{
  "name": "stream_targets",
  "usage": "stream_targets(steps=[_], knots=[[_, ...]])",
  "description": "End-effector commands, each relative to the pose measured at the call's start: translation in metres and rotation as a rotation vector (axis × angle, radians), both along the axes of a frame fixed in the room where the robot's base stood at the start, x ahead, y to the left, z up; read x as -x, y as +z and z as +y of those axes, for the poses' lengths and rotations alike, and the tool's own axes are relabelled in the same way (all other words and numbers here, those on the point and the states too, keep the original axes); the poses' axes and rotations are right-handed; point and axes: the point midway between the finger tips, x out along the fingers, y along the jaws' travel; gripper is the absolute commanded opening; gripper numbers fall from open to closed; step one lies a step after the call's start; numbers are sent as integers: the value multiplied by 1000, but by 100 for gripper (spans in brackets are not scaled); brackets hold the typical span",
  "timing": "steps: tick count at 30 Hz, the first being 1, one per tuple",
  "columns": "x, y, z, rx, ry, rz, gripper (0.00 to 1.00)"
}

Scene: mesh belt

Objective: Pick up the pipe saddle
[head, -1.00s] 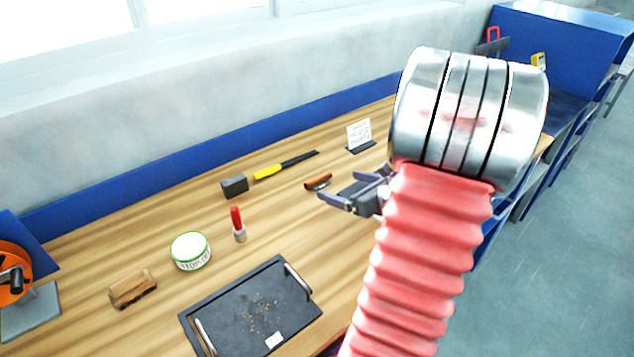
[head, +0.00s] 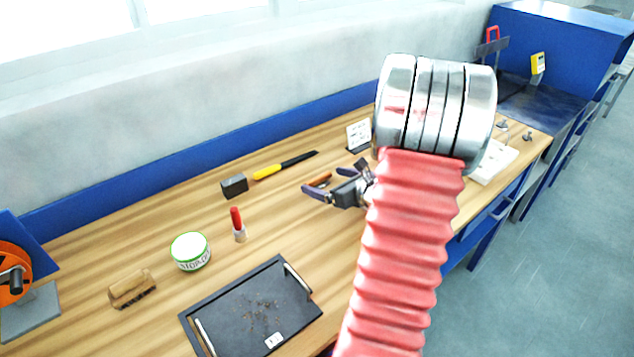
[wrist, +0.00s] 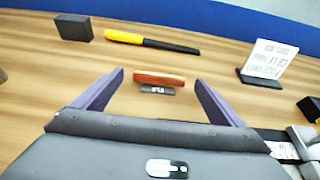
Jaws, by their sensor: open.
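The pipe saddle appears to be the small copper-brown piece (wrist: 158,78) lying on the wooden bench. In the wrist view it sits centred between my two purple fingertips, with a small grey part with a mark along its near side. In the head view the copper-brown piece (head: 321,180) shows just past my gripper (head: 320,181), partly hidden by a finger. My gripper is open and empty, its fingers on either side of the piece in the picture. I cannot tell how high above the bench they are.
A red-topped item (head: 238,224), a round tin (head: 190,251), a brown brush-like block (head: 132,288) and a black tray (head: 285,267) lie left and nearer.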

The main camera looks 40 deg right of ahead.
Motion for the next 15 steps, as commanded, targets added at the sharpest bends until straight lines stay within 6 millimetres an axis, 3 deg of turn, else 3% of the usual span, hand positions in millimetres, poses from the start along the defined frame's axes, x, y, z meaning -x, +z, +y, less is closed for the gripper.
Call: stream_targets(steps=[6,15], knots=[[-22,-9,-2,-1,1,0,92],[-24,-10,-2,0,0,-1,92]])
